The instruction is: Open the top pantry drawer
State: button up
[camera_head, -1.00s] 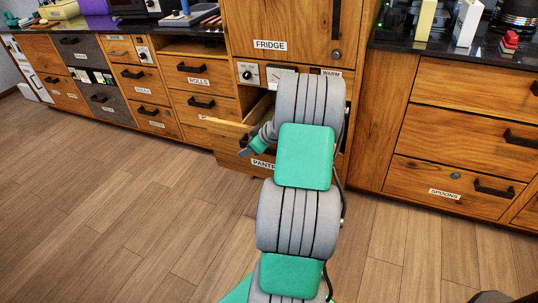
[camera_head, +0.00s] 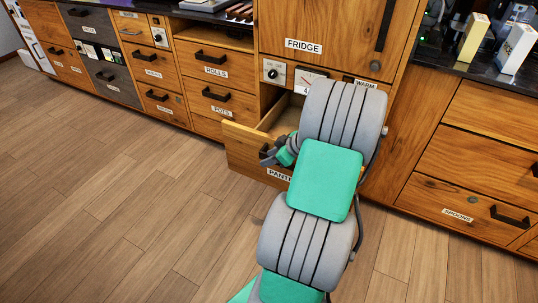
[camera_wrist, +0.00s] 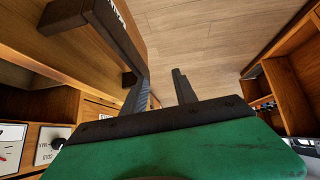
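The wooden pantry drawer (camera_head: 240,146) under the fridge door is pulled out, and part of its inside shows in the head view. Its label is partly covered by my arm. My gripper (camera_head: 268,157) is at the drawer's front, by the dark handle. In the wrist view, the dark handle (camera_wrist: 118,38) stands out from the wooden front at upper left. My gripper also shows there (camera_wrist: 160,88), its two fingers apart with floor visible between them. The left finger overlaps the handle's end; I cannot tell if they touch. The right finger is clear of it.
The fridge door (camera_head: 330,25) is above the drawer, with a dial panel (camera_head: 273,71) between. Closed drawers marked rolls (camera_head: 207,62) and pots (camera_head: 214,99) stand left. The spoons drawer (camera_head: 458,212) is right. The wooden floor (camera_head: 120,190) in front is clear.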

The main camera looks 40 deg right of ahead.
jog(key=shift+m, duration=0.3)
jog(key=shift+s+f, duration=0.2)
jog(key=shift+s, duration=0.95)
jog(key=shift+s+f, duration=0.15)
jog(key=shift+s, duration=0.95)
jog(key=p+v, duration=0.1)
jog(key=v, duration=0.7)
jog(key=shift+w+r, duration=0.2)
jog(key=shift+r, duration=0.15)
